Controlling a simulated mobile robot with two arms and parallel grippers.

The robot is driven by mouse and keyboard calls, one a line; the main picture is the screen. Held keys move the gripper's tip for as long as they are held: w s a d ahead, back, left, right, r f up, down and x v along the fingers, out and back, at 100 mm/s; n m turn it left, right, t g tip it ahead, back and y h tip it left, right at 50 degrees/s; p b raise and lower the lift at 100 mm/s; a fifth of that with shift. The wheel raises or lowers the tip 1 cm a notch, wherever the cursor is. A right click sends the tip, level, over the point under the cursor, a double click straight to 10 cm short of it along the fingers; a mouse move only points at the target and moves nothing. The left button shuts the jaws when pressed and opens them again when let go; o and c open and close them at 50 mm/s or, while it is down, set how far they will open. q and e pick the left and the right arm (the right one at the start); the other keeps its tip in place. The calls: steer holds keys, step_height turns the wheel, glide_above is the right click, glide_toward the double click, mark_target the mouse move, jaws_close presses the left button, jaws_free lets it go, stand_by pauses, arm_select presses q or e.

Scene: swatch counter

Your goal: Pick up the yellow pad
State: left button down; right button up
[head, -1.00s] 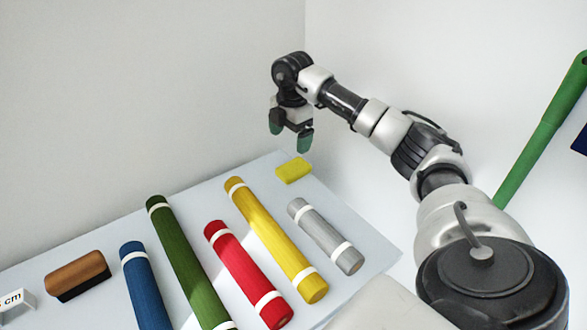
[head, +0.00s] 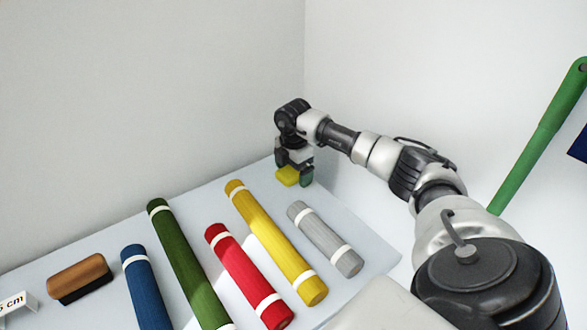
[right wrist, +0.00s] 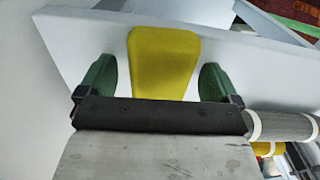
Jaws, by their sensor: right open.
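The yellow pad (head: 287,176) lies at the far corner of the white counter (head: 345,222) in the head view. My right gripper (head: 294,178) is lowered over it, fingers pointing down. In the right wrist view the pad (right wrist: 163,62) sits between the two green fingertips (right wrist: 158,85), with a gap on each side. The gripper is open and does not hold the pad. In the head view the gripper hides part of the pad. My left gripper is not in view.
Near the pad lie a grey roll (head: 325,238) and a yellow roll (head: 272,240). Red (head: 246,272), green (head: 187,262) and blue (head: 146,290) rolls lie further left, with a brown-topped block (head: 80,277). Walls stand close behind the counter's far corner.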

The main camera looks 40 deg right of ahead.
steer(key=c, duration=1)
steer(key=shift+r, duration=0.15)
